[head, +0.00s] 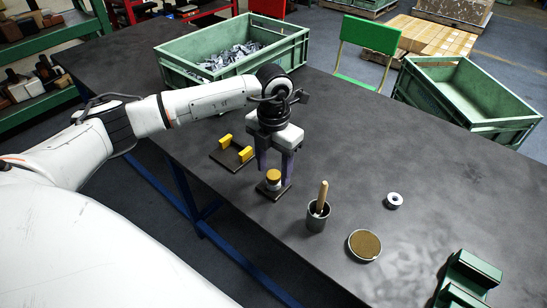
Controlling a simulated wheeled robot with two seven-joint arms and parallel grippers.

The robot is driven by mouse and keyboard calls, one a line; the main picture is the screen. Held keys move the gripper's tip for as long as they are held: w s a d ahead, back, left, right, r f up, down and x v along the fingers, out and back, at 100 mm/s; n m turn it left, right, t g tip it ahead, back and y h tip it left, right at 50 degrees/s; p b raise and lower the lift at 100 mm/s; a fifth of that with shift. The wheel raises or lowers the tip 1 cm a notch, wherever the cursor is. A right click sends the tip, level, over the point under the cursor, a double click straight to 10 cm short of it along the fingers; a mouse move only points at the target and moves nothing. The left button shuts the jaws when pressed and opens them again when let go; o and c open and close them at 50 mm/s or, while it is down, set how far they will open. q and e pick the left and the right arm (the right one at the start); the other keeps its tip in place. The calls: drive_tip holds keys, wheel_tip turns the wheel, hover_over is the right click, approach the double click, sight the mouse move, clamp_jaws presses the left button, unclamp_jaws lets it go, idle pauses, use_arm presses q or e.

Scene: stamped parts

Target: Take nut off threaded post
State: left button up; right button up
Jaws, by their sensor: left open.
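A small dark square base (263,192) stands on the table near its front edge. On it sits a silver-grey round piece with a brass-yellow round piece (273,175) on top, which looks like the nut on its post; no thread can be made out. My left gripper (276,172) points down from above, open, with its two dark purple fingers around or just behind the yellow piece. I cannot tell whether either finger touches it. My right gripper is not in view.
A yellow-posted fixture (233,152) is to the left. A green crate of metal parts (200,50) stands behind.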

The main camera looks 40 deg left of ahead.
use_arm(q)
drive_tip(key=shift+f, duration=0.15)
drive_tip(key=c, duration=1.1)
drive_tip(key=shift+n+p, duration=0.4)
drive_tip(key=shift+n, duration=1.5)
drive_tip(key=n+p, duration=0.1)
drive_tip(key=n, duration=0.2)
drive_tip(key=shift+n+p, duration=0.3)
drive_tip(key=shift+p, duration=0.1)
drive_tip(key=n, duration=0.5)
drive_tip(key=shift+n, duration=0.4)
drive_tip(key=n, duration=0.6)
drive_tip(key=shift+n, duration=0.4)
drive_tip(key=o, duration=1.1)
